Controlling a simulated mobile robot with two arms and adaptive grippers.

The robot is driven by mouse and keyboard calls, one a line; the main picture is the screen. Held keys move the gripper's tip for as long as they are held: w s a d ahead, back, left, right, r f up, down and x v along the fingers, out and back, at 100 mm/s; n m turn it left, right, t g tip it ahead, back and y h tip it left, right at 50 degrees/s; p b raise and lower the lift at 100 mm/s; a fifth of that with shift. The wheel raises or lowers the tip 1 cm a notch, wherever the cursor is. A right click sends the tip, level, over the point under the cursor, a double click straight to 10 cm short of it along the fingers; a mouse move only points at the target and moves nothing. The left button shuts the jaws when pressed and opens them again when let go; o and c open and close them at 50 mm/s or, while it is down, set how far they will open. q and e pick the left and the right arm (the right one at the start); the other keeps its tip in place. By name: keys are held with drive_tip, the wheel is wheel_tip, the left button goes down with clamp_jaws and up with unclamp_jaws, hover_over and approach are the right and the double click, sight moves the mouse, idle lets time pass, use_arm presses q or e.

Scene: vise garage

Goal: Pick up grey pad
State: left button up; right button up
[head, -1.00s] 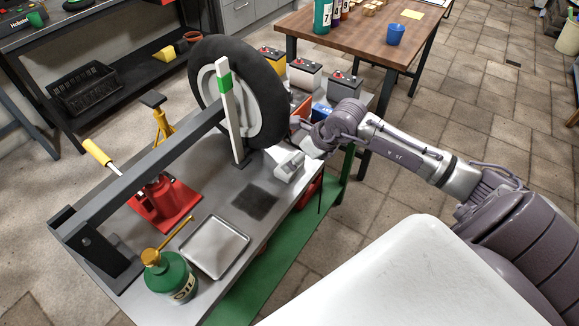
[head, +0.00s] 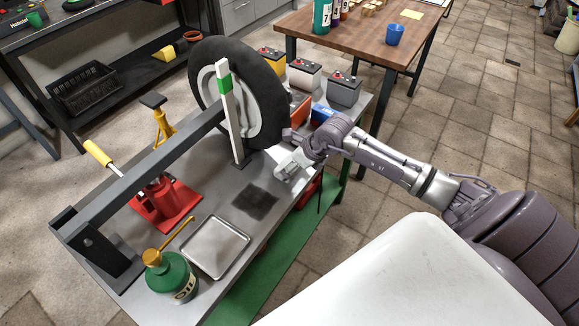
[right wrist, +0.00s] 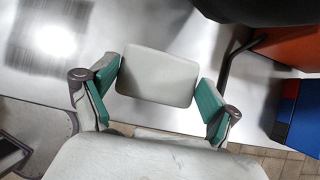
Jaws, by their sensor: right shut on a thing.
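The grey pad (right wrist: 157,78) is a pale, rounded rectangular block. In the right wrist view it sits between the two green-lined fingers of my right gripper (right wrist: 158,88), which is shut on it at its left and right edges. In the head view my right gripper (head: 290,163) is at the right edge of the metal workbench (head: 225,285), beside the wheel's base. The pad is small there and largely merges with the pale gripper. I cannot tell its height above the bench. My left gripper is not in view.
A black tire (head: 265,95) stands behind the gripper, with a white upright bar (head: 231,125) before it. A dark square (head: 255,201) lies on the bench to the left. A metal tray (head: 215,247), green oil can (head: 170,278) and red jack (head: 165,205) stand further left.

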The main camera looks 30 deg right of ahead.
sight(282, 161)
drive_tip(key=shift+r, duration=0.1)
drive_tip(key=shift+r, duration=0.55)
wheel_tip(282, 161, up, 2)
drive_tip(key=shift+r+b, duration=0.15)
drive_tip(key=shift+b, duration=0.15)
drive_tip(key=s+d, duration=0.3)
drive_tip(key=s, duration=0.5)
drive_tip(key=s+d+p, duration=0.1)
drive_tip(key=s+d, duration=0.3)
drive_tip(key=s, duration=0.4)
drive_tip(key=shift+s, duration=0.3)
